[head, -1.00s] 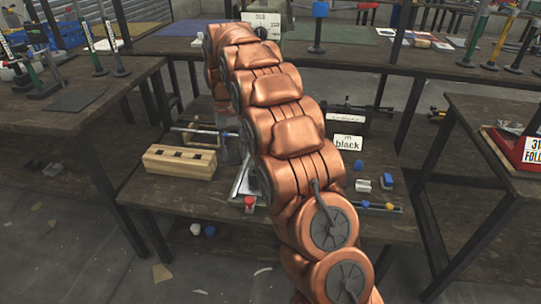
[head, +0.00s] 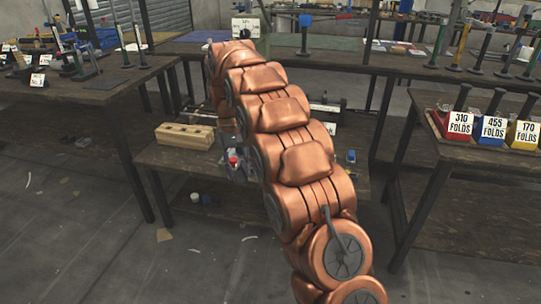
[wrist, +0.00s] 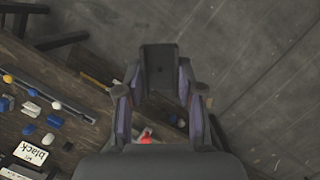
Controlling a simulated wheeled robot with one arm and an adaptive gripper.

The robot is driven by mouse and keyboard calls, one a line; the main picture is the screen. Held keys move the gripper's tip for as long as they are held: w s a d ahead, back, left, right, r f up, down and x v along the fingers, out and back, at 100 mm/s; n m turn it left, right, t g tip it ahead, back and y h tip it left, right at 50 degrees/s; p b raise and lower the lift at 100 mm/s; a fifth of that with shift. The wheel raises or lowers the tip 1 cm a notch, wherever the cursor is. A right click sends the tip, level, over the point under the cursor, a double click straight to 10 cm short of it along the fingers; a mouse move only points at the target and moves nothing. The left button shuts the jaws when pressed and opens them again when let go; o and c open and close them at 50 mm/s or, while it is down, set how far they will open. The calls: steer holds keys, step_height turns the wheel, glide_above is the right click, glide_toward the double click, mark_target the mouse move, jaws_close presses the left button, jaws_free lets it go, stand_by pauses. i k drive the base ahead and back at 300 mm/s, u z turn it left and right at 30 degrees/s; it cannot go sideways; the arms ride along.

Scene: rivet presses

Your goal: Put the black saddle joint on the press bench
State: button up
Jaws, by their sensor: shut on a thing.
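In the wrist view, my gripper (wrist: 160,98) is shut on a dark, U-shaped piece, which appears to be the black saddle joint (wrist: 158,62). It sticks out past the fingertips, with open floor beyond it and the edge of the low bench to the left. In the head view, my copper arm hides the gripper and the joint. The left bench (head: 85,95) and the long back bench (head: 345,55) both carry upright tools. No label shows which one is the press bench.
The right bench (head: 450,160) holds labelled bins (head: 492,130). Bare floor lies in front.

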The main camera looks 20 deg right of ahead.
mark_target(179, 158)
steer(key=u, duration=1.6)
steer(key=i, duration=2)
steer(key=z, duration=0.75)
